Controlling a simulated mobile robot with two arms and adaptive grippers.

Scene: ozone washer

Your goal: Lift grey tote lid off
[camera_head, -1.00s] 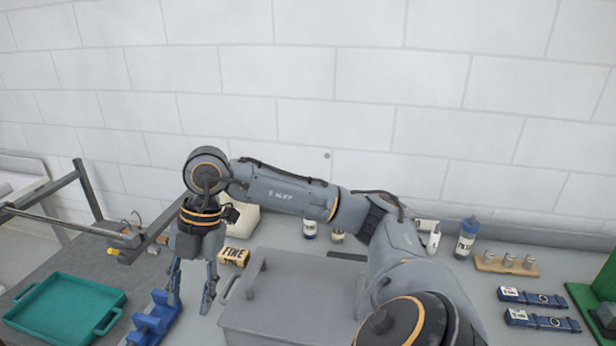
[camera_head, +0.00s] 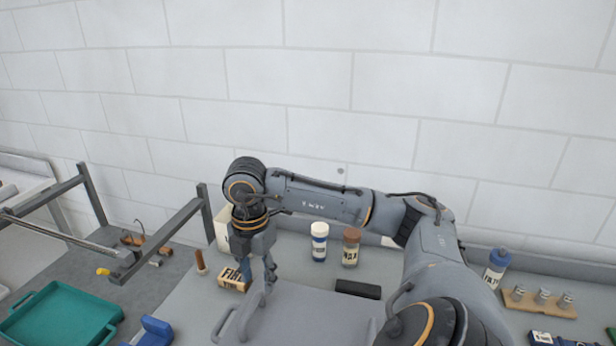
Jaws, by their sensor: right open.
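The grey tote (camera_head: 222,326) stands on the bench at the bottom centre, cut off by the lower edge of the frame. Its flat grey lid (camera_head: 310,326) is on top, with a raised grey bar along its left side. My right gripper (camera_head: 264,278) points down beside the far end of this bar. It is open; its fingers overlap each other and the bar in this view, so I cannot tell whether they touch it. My right arm hides part of the lid's right side. My left gripper is not in view.
A FINE box (camera_head: 234,280) stands close left of the gripper. A teal tray (camera_head: 60,318) and a metal frame (camera_head: 160,238) are on the left.

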